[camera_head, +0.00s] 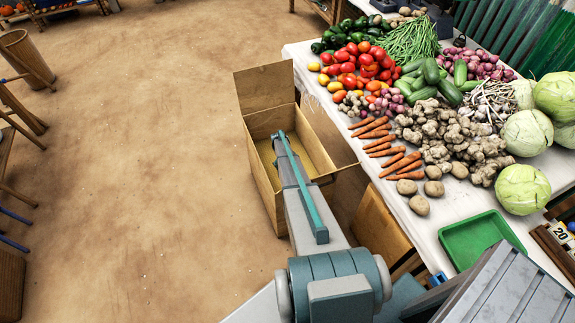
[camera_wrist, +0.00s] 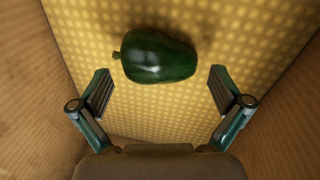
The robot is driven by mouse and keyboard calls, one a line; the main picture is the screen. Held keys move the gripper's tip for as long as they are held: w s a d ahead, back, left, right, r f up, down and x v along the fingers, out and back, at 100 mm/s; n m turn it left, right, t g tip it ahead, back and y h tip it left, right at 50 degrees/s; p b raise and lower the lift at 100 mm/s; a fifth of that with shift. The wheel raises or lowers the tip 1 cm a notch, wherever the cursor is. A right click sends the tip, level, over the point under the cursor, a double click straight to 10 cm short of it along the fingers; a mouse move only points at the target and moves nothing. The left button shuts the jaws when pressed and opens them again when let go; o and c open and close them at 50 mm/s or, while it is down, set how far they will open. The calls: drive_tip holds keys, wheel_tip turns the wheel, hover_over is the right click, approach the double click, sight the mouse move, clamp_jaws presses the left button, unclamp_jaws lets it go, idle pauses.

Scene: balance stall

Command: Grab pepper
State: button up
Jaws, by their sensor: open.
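A dark green pepper (camera_wrist: 160,56) lies on the yellow dotted bottom of a cardboard box, seen in the wrist view. Its stem points left. My gripper (camera_wrist: 160,92) is open, with one finger to the left and one to the right, and the pepper lies ahead of the fingertips, apart from them. In the head view my arm reaches down into the open cardboard box (camera_head: 262,122), and the pepper and fingertips are hidden there. More dark green peppers (camera_head: 345,35) lie in a pile at the far end of the table.
The box walls rise close on both sides of my gripper. The box's flaps stand open beside the white table (camera_head: 455,207), which holds tomatoes (camera_head: 362,65), carrots (camera_head: 385,145), ginger (camera_head: 445,130), cabbages (camera_head: 523,188) and a green tray (camera_head: 475,238). The floor at left is mostly clear.

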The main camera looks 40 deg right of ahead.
drive_tip(key=shift+d+f, duration=0.15)
drive_tip(key=shift+f, duration=0.75)
drive_tip(key=c, duration=0.9)
drive_tip(key=shift+r, duration=0.1)
drive_tip(key=shift+c, duration=0.2)
